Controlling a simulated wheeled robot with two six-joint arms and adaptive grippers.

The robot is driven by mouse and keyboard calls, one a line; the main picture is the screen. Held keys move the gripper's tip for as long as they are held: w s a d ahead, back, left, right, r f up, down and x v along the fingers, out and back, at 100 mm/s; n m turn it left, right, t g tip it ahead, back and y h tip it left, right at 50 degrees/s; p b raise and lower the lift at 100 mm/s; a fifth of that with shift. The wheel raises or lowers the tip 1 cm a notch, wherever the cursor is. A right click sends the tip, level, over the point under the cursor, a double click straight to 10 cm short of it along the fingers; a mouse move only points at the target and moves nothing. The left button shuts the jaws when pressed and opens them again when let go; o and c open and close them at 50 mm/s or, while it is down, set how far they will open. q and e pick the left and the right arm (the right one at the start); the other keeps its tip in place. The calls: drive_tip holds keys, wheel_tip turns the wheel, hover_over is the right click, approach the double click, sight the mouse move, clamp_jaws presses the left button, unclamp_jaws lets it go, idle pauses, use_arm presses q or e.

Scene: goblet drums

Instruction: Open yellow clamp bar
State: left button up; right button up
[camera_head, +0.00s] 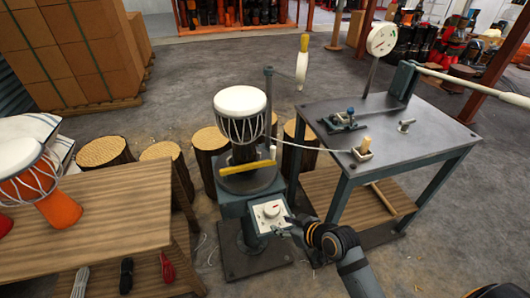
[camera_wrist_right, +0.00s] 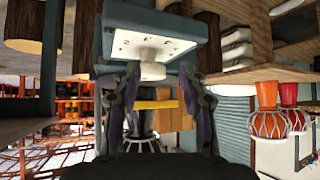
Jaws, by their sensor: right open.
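The yellow clamp bar (camera_head: 247,169) lies across the front of the round plate under the white-headed goblet drum (camera_head: 241,115). It also shows in the right wrist view (camera_wrist_right: 155,104), which looks upside down, beyond my fingers. Below the bar, a control box (camera_head: 254,218) carries a white dial panel with a red mark. My right gripper (camera_head: 290,222) is at the right side of this box, below and right of the bar. In the wrist view its two fingers (camera_wrist_right: 158,84) are apart, with a white knob (camera_wrist_right: 153,71) between or just beyond them. My left gripper is not in view.
A dark metal table (camera_head: 430,137) with small fixtures and a dial gauge (camera_head: 382,40) stands at the right. A wooden table (camera_head: 100,215) with an orange drum (camera_head: 55,208) is at the left. Log stools stand behind.

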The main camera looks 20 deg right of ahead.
sight(274, 152)
drive_tip(key=shift+n+t+y, duration=0.3)
drive_tip(key=shift+t+y, duration=0.2)
drive_tip(key=shift+t, duration=0.3)
drive_tip(key=w+r, duration=0.1)
drive_tip(key=w+a+r, duration=0.1)
drive_tip(key=w, duration=0.1)
drive_tip(key=shift+w+a, duration=0.15)
drive_tip(key=w+r+t, duration=0.2)
drive_tip(key=w, duration=0.1)
drive_tip(key=w+r, duration=0.1)
drive_tip(key=shift+w+d+r+t+y, duration=0.1)
drive_tip(key=shift+w+d+t+y, duration=0.1)
drive_tip(key=shift+d+t+y, duration=0.15)
drive_tip(key=w+d+r+m+t+h, duration=0.3)
drive_tip(key=w+d+r+t, duration=0.1)
drive_tip(key=w+d+t, duration=0.15)
drive_tip(key=shift+g+y, duration=0.25)
drive_tip(key=shift+g, duration=0.25)
drive_tip(key=w, duration=0.3)
drive_tip(key=w+a, duration=0.1)
drive_tip(key=w, duration=0.3)
drive_tip(key=w+a, duration=0.1)
drive_tip(key=w, duration=0.2)
drive_tip(key=shift+w+p, duration=0.3)
clamp_jaws()
